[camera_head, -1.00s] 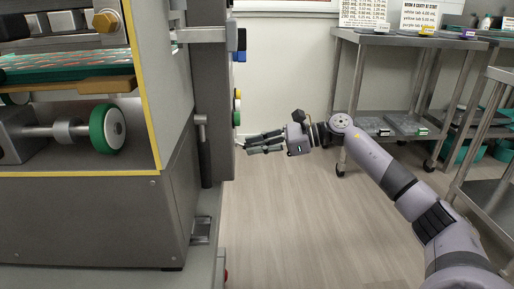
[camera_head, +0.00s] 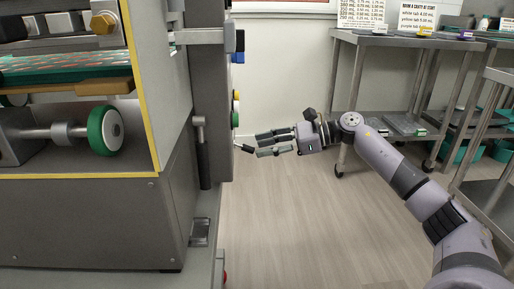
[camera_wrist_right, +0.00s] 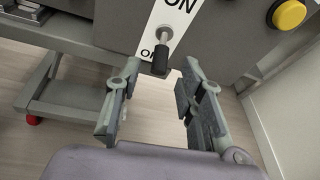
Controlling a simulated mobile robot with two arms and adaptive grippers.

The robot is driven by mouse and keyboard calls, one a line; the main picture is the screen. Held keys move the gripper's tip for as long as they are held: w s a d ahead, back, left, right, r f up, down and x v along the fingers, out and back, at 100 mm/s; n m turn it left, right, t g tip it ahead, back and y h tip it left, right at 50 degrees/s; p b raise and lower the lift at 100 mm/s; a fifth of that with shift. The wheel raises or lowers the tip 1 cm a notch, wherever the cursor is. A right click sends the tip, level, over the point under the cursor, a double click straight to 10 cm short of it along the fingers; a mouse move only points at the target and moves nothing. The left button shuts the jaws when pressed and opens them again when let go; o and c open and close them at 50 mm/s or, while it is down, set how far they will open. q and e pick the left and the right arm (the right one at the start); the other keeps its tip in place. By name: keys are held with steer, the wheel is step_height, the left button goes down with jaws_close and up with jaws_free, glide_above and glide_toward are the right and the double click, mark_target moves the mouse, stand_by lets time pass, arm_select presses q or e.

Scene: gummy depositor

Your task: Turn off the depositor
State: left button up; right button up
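The depositor (camera_head: 150,215) is the large grey machine on the left in the head view. Its switch lever (camera_wrist_right: 161,58) has a metal stem and black tip and sits on a white plate (camera_wrist_right: 150,30) marked ON above. The lever points down over the lower label, partly hiding it, with an "O" showing. In the head view the lever (camera_head: 247,149) sticks out from the machine's side. My right gripper (camera_wrist_right: 155,80) is open, its two fingers below and either side of the lever tip, with nothing held. It also shows in the head view (camera_head: 260,144). My left gripper is out of view.
A yellow button (camera_wrist_right: 288,14) is right of the switch. A steel table (camera_head: 400,40) with signs and a lower shelf stands at the back right, with another rack (camera_head: 490,185) at the right edge. The floor (camera_head: 310,235) below my right arm is clear.

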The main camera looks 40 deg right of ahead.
steer(key=v, duration=0.9)
stand_by(0.3)
